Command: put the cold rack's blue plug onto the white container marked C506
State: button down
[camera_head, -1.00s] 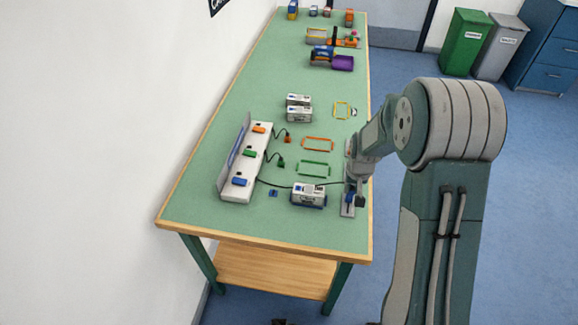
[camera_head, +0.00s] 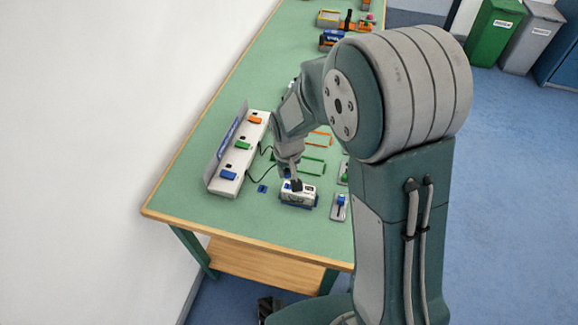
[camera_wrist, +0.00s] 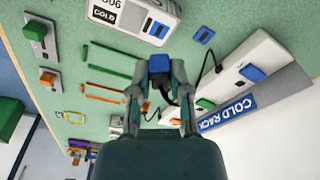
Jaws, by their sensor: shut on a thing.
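The white container (camera_head: 298,196) stands near the table's front end. In the wrist view, the part of the container (camera_wrist: 136,14) at the top edge reads "06" and "COLD"; the rest of its number is cut off. My gripper (camera_head: 291,182) is above the container in the head view. In the wrist view, my gripper (camera_wrist: 160,84) is shut on the blue plug (camera_wrist: 159,65), which appears apart from the container's label face. The white cold rack (camera_head: 236,160) stands at the left, with its "COLD RACK" label (camera_wrist: 228,111). A dark cable (camera_wrist: 213,68) runs near it.
A small blue piece (camera_head: 262,188) lies between rack and container. A holder with a blue part (camera_head: 340,205) stands to the right. Orange and green outlines (camera_head: 312,165) mark the table behind. A green bin (camera_head: 494,32) stands far right on the floor.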

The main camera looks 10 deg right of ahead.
jog(key=shift+a+f, duration=0.25)
jog(key=shift+f, duration=0.95)
jog(key=shift+d+f, duration=0.45)
jog(key=shift+f, duration=0.35)
jog(key=shift+a, duration=0.3)
jog(key=shift+d, duration=0.3)
jog(key=shift+a+f, duration=0.15)
jog(key=shift+f, duration=0.1)
dwell(0.3)
jog(key=c, duration=0.5)
grip_release()
